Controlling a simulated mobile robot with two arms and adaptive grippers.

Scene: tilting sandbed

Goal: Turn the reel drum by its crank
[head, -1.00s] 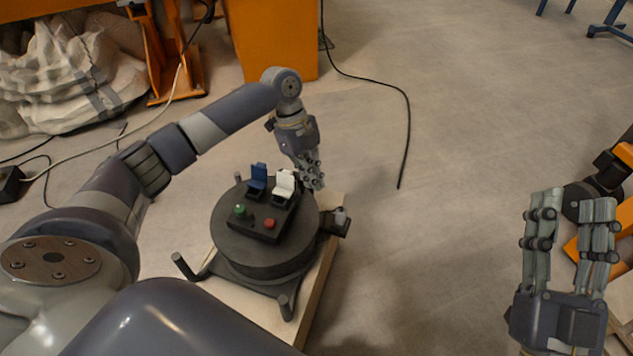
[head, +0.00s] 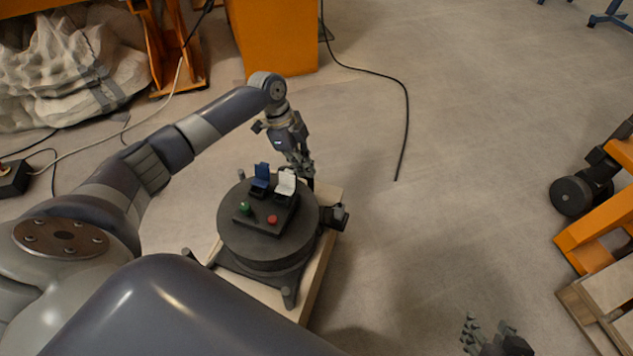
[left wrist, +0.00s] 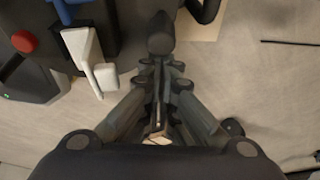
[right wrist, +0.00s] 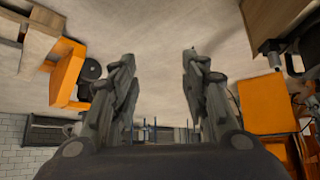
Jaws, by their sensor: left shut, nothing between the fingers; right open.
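The reel drum (head: 262,248) is a dark round cylinder on a low stand with stubby legs. A dark block with a grey knob (head: 340,213) sticks out at its right side; I cannot tell whether this is the crank. My left gripper (head: 308,178) is at the drum's far right edge, shut and empty. In the left wrist view a dark rounded knob (left wrist: 160,35) lies just beyond the closed left fingertips (left wrist: 158,65); contact is unclear. My right gripper (right wrist: 157,58) is open and empty, and only its tips show at the head view's bottom edge (head: 485,325).
A switch box (head: 268,212) with blue and white flaps and green and red buttons sits on the drum top. The drum stands on a pale wooden board (head: 322,265). Orange equipment (head: 590,225) is at right. A cable (head: 402,130) lies on otherwise clear floor.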

